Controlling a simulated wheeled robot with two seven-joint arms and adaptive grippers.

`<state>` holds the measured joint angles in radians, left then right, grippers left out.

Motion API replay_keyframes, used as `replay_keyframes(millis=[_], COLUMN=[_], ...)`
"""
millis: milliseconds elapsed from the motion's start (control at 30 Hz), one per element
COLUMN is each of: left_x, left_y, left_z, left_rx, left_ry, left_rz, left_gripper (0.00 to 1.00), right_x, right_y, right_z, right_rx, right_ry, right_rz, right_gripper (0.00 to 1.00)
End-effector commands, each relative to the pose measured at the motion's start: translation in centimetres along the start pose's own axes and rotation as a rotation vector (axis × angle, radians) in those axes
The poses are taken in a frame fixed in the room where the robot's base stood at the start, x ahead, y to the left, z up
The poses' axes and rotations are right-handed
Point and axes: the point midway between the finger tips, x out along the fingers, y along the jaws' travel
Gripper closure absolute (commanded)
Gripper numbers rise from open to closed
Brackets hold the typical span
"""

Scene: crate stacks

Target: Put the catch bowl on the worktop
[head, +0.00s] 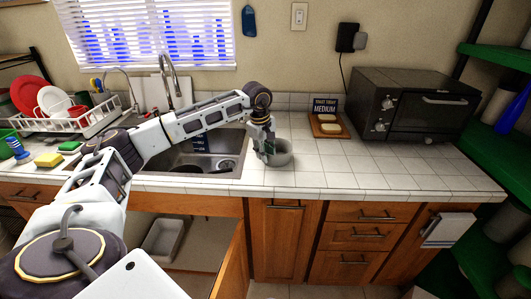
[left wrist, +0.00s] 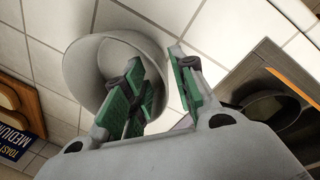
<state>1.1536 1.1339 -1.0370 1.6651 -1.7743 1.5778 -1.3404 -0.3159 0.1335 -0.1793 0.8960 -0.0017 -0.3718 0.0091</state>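The catch bowl, a plain grey round bowl (head: 281,153), stands upright on the white tiled worktop (head: 335,172), just right of the sink. It also shows in the left wrist view (left wrist: 88,62). My left gripper (head: 267,154) reaches down at the bowl's left side. In the left wrist view its green-padded fingers (left wrist: 157,75) are apart, one over the inside of the bowl and the other outside its wall. The bowl's wall shows in the gap between them; I cannot tell whether a finger touches it. My right gripper is out of view.
The sink (head: 195,158) is left of the bowl. A toaster oven (head: 405,103) stands at the back right, with a small board (head: 328,126) and a "toast today medium" sign (head: 325,106) beside it. The front right worktop is clear. A cabinet door (head: 233,262) hangs open below.

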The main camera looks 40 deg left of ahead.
Motion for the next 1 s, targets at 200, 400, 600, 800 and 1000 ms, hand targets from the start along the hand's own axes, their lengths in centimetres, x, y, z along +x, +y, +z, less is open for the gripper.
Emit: replay_keyframes(millis=[200,400,600,800,1000], left_x=[-1.5,-4.1,-7.1,-9.9,-11.7], left_y=[0.1,0.1,0.1,0.1,0.1], left_z=[0.0,0.0,0.0,0.0,0.0], left_rx=[0.000,0.000,0.001,0.001,0.001], left_ry=[0.000,0.001,0.000,0.000,0.000], left_rz=[0.002,0.002,0.002,0.002,0.001], left_gripper=[0.73,0.73,0.73,0.73,0.73], right_x=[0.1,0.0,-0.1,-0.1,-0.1], right_y=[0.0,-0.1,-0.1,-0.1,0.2], right_z=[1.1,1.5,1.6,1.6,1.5], right_rx=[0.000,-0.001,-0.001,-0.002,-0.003], right_ry=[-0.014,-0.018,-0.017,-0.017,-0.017], right_rz=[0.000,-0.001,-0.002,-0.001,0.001], right_gripper=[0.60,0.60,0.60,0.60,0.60])
